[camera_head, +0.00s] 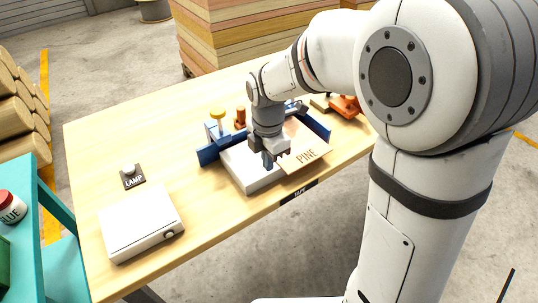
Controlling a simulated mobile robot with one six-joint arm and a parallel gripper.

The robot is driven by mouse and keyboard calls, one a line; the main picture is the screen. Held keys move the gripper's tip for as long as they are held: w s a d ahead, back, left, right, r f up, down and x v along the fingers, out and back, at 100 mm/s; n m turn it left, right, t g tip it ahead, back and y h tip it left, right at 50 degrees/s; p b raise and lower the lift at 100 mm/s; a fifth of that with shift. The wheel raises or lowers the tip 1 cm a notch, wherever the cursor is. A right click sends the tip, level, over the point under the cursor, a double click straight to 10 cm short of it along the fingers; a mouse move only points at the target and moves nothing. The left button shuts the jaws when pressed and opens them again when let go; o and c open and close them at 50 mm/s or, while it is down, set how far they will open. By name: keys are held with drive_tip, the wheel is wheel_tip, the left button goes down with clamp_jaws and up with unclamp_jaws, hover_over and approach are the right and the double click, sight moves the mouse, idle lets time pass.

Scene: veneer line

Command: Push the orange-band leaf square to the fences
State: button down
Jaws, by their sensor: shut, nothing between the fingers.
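A thin tan leaf marked PINE (303,153) lies at the right front of a white bed (250,175) and reaches past the bed's front edge. I cannot make out an orange band on it. Blue fences show at the bed's left end (208,154) and at its back right (318,126). My gripper (268,161) points down over the bed, just left of the leaf, with its fingers shut and empty. I cannot tell whether the fingers touch the leaf or bed. My wrist hides part of the bed and back fence.
A yellow-topped post (218,117) and an orange-brown piece (240,118) stand behind the bed. An orange tool (345,105) lies at right. A white box (141,222) and a LAMP button (131,177) sit left. The table (130,125) is clear at back left.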

wheel_tip(320, 180, down, 6)
drive_tip(key=shift+s, duration=0.1)
drive_tip(key=w+d, duration=0.1)
drive_tip(key=d, duration=0.1)
drive_tip(key=shift+w+d+f+p, duration=0.3)
drive_tip(key=shift+w+p, duration=0.1)
drive_tip(key=shift+w+d, duration=0.25)
drive_tip(key=shift+d, duration=0.15)
drive_tip(key=shift+w, duration=0.1)
